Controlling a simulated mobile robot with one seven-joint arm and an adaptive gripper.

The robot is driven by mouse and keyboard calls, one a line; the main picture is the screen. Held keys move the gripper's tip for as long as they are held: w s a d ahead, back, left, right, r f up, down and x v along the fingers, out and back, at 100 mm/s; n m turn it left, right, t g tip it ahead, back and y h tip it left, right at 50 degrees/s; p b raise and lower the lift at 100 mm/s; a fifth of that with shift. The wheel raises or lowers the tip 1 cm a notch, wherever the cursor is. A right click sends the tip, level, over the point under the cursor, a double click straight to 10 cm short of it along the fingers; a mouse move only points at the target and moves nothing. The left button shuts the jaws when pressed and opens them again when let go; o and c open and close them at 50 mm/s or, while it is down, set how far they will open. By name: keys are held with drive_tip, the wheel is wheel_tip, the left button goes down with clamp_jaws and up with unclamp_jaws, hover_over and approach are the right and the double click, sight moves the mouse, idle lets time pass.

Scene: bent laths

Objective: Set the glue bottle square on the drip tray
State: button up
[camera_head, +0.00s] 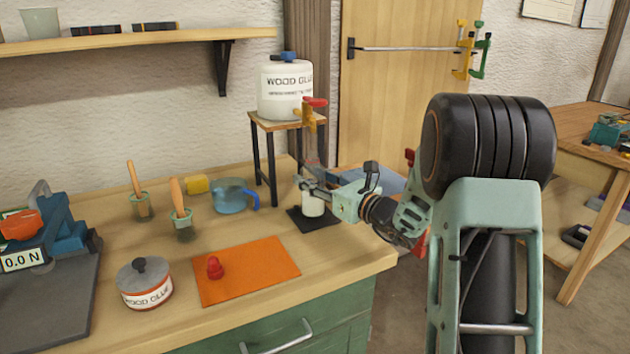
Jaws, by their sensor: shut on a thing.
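The glue bottle (313,206) is small and white, and it looks about upright. My gripper (312,188) reaches in from the right and is shut on its upper part, hiding its top. The drip tray (325,223) is a flat black square near the counter's right end, below the tap of the glue tank. The bottle's lower end shows over the middle of the tray. I cannot tell whether its base touches the tray or sits just above it.
A white wood-glue tank (285,97) with a red-handled tap (311,112) stands on a small stand (271,160) just behind. A blue jug (231,197) is left of the tray. An orange mat (245,283) bears a red cap (214,268). A glue pot (146,288) stands front left.

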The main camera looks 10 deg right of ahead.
drive_tip(key=shift+f+b, duration=0.55)
idle(0.4)
drive_tip(key=o, duration=1.5)
